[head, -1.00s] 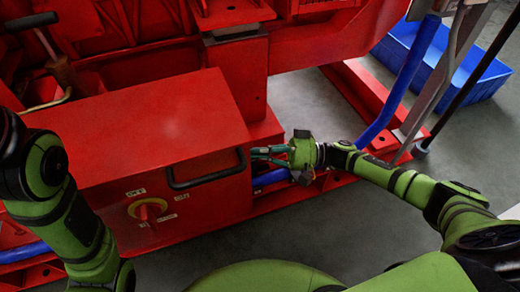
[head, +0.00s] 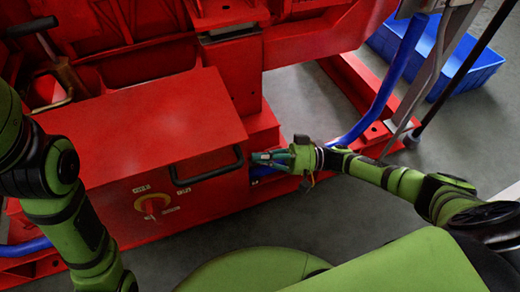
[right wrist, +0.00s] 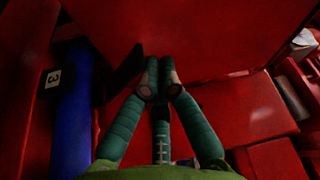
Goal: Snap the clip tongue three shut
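My right gripper (head: 258,157) is by the right side of the red box (head: 150,125), just past its black handle (head: 207,167). In the right wrist view its teal fingers (right wrist: 159,84) are drawn together at the tips, with nothing clearly held between them. A dark flat tongue (right wrist: 125,70) sticks out just left of the fingertips; I cannot tell whether they touch it. A white label with a 3 (right wrist: 53,78) is left of it, beside a blue hose (right wrist: 70,115). The tongue's clip is too dark to make out. My left gripper is out of view; only its arm shows.
Red pumpset frame surrounds the right gripper closely. A yellow and red rotary switch (head: 152,205) is on the box front. Another blue hose (head: 398,75) and a blue crate (head: 440,55) are at the upper right. Grey floor is open in front.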

